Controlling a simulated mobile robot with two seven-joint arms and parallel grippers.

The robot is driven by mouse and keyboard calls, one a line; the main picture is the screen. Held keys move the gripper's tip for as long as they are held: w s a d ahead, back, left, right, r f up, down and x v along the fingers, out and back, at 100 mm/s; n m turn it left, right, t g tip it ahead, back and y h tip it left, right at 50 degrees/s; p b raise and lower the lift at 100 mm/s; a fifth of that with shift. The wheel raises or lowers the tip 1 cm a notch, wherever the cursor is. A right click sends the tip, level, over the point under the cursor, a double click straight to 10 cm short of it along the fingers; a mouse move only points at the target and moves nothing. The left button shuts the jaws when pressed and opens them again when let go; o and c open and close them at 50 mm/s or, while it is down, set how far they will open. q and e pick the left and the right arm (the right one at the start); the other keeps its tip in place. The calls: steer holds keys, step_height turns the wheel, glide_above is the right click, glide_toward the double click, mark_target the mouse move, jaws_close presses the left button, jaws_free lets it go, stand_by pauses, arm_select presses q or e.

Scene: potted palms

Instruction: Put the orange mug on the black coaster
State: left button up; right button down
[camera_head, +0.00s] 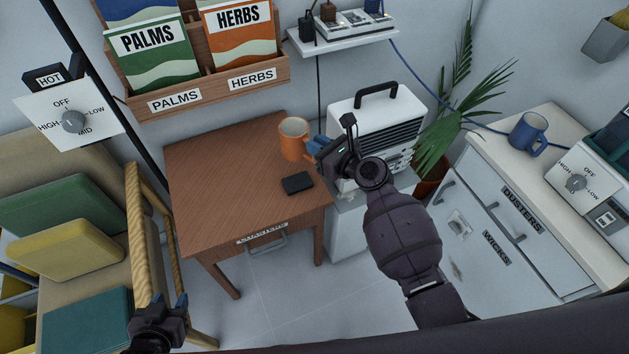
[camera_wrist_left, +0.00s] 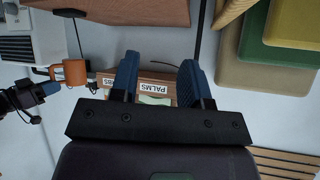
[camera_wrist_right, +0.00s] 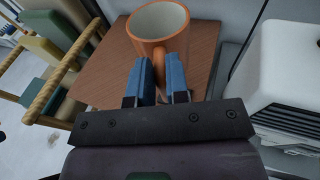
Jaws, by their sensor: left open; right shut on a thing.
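The orange mug (camera_head: 293,140) is near the back right of the brown wooden table, behind the black coaster (camera_head: 297,183). I cannot tell whether the mug touches the tabletop. My right gripper (camera_head: 318,146) is at the mug's right side, shut on its handle. In the right wrist view the mug (camera_wrist_right: 158,24) is upright and looks empty, with the handle between the blue fingers (camera_wrist_right: 160,82). The coaster lies flat and bare near the table's front right. My left gripper (camera_head: 166,312) is open and empty at the lower left; its fingers also show in the left wrist view (camera_wrist_left: 158,80).
The wooden table (camera_head: 215,170) is otherwise clear. A white box-shaped appliance (camera_head: 376,118) with a black handle stands right of the mug. A chair (camera_head: 140,240) with wooden rails is at left. A blue mug (camera_head: 528,133) stands on the white cabinet at right.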

step_height(320, 180, down, 14)
steer(key=b, duration=0.7)
steer(key=c, duration=1.1)
jaws_free()
arm_select(q)
steer(key=f, duration=0.1)
steer(key=w+f, duration=0.1)
steer(key=f, duration=0.1)
steer(key=d+f, duration=0.1)
steer(key=f, duration=0.1)
steer(key=shift+w, duration=0.2)
